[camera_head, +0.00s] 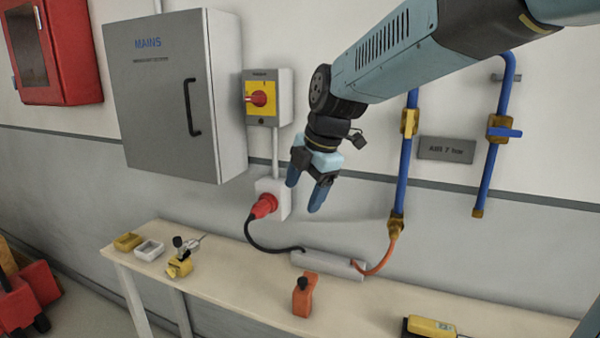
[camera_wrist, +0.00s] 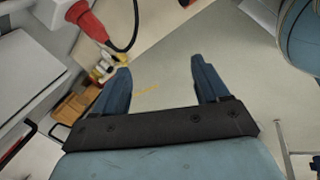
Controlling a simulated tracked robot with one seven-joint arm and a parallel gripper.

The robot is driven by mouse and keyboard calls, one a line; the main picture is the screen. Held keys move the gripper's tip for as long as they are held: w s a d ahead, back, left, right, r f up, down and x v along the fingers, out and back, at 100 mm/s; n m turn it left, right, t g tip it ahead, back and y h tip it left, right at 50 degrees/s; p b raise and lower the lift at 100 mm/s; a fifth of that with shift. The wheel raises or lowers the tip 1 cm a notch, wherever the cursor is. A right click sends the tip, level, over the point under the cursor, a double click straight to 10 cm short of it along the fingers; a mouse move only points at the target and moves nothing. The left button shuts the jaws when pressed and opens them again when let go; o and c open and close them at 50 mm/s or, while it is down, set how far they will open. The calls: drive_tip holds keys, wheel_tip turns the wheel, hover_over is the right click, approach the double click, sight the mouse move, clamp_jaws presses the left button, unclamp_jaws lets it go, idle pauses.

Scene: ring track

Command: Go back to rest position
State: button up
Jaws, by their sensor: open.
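My gripper (camera_head: 305,192) hangs from my arm with its two blue fingers pointing down, in front of the wall and above the workbench. In the wrist view the fingers of my gripper (camera_wrist: 165,88) are spread wide apart with nothing between them. In the head view a red plug (camera_head: 263,206) sits in the white wall socket (camera_head: 281,192), to the left of my gripper. The red plug also shows at the upper left of the wrist view (camera_wrist: 88,20), apart from my fingers.
The bench (camera_head: 230,290) carries a yellow device (camera_head: 179,266), an orange item (camera_head: 304,296), a grey strip (camera_head: 328,264) and a yellow unit (camera_head: 430,326). The wall holds a grey MAINS cabinet (camera_head: 160,100), a rotary switch (camera_head: 262,97) and blue air pipes (camera_head: 407,160). A black cable (camera_head: 262,247) runs below the plug.

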drive_tip(key=s+d+m+t+h, duration=0.1)
drive_tip(key=s+d+m, duration=0.6)
drive_tip(key=d+m, duration=0.4)
drive_tip(key=s+d+m+t+h, duration=0.1)
drive_tip(key=s+d+m+h, duration=0.1)
drive_tip(key=s+d+m, duration=0.6)
drive_tip(key=d+f+m, duration=0.1)
drive_tip(key=d+m, duration=0.2)
drive_tip(key=m, duration=0.3)
drive_tip(key=shift+s+d+t, duration=0.2)
drive_tip(key=shift+d+t, duration=0.1)
drive_tip(key=shift+t, duration=0.1)
